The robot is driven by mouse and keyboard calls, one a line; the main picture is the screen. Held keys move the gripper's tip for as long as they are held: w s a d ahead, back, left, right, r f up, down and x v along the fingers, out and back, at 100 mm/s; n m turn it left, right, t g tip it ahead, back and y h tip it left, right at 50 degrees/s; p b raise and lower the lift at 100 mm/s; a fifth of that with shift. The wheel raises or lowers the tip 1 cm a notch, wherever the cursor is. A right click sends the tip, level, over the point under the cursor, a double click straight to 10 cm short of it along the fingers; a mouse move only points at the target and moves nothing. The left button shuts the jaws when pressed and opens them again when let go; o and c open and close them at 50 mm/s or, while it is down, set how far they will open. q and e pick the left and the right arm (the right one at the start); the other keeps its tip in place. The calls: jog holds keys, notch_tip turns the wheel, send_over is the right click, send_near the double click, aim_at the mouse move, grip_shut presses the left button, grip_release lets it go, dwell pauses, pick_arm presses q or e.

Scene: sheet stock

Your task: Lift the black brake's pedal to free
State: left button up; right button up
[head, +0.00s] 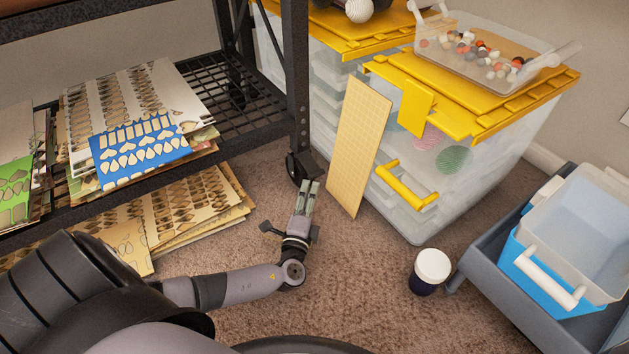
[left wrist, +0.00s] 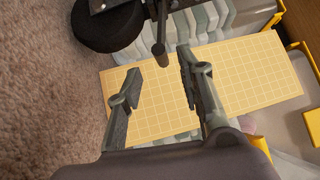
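The black caster (head: 302,168) sits under the front leg of the metal shelf, on the carpet. In the left wrist view its round black wheel (left wrist: 108,28) is at the top left. A thin dark lever with a knobbed end, which looks like the brake's pedal (left wrist: 160,34), hangs beside the wheel. My left gripper (head: 310,186) is just in front of the caster. In the left wrist view my left gripper (left wrist: 160,62) is open and empty, with the pedal's end just ahead of and between the fingertips. I cannot tell how near it is. My right gripper is not in view.
A yellow grid sheet (head: 358,145) leans against clear bins with yellow lids (head: 470,95), right of the caster. The shelf (head: 235,125) holds cut sheets at left. A white-lidded dark cup (head: 430,272) and a grey bin (head: 520,310) stand at right. Carpet in front is clear.

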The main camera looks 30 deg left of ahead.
aim_at(314, 173)
pick_arm(q)
jog(key=b+x, duration=0.2)
jog(key=x, duration=0.4)
jog(key=shift+f, duration=0.15)
jog(key=shift+w+a+r+b, duration=0.2)
jog(key=shift+w+a+b, duration=0.15)
jog(key=shift+w, duration=0.25)
jog(key=shift+c, duration=0.5)
jog(key=shift+d, duration=0.1)
grip_shut()
jog(key=shift+s+f, duration=0.1)
